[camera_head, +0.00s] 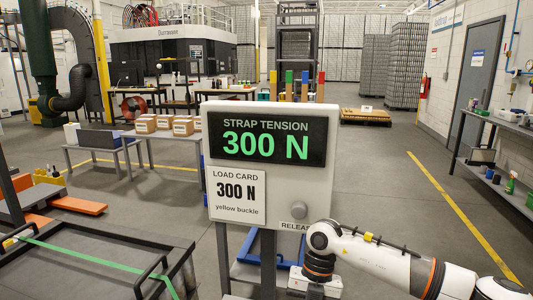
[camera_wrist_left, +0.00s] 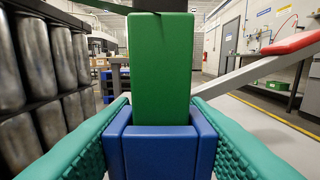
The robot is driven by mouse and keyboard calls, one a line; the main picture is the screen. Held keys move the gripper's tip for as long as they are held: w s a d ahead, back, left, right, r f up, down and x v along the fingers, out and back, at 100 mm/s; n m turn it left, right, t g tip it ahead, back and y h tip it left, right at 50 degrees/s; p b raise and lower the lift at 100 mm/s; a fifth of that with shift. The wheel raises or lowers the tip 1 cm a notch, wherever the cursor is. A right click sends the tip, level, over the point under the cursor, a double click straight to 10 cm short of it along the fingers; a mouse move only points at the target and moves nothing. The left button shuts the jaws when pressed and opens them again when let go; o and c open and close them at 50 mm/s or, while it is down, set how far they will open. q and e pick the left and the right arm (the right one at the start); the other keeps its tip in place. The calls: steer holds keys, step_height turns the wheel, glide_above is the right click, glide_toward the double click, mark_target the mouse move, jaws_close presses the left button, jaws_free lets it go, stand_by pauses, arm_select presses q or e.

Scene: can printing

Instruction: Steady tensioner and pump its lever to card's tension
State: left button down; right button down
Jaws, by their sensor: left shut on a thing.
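The display panel (camera_head: 270,150) reads STRAP TENSION 300 N in green. The load card (camera_head: 237,195) on it reads 300 N, yellow buckle. In the left wrist view, my left gripper (camera_wrist_left: 160,135) is shut on the tensioner, with teal fingers on both sides of its blue part (camera_wrist_left: 160,155). An upright green block (camera_wrist_left: 160,65) rises above the blue. A grey bar with a red grip (camera_wrist_left: 292,42), likely the lever, slants up to the right. My right gripper (camera_head: 314,284) is below the panel; its fingers are cut off by the frame edge.
A round knob (camera_head: 298,212) marked RELEASE is on the panel. A green strap (camera_head: 85,256) crosses a dark-framed surface at lower left. Metal cans (camera_wrist_left: 40,90) stand stacked at left in the wrist view. Cardboard boxes (camera_head: 183,126) sit on a table behind.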

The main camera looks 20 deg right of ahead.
stand_by(0.5)
arm_select(q)
steer(key=c, duration=0.7)
jaws_free()
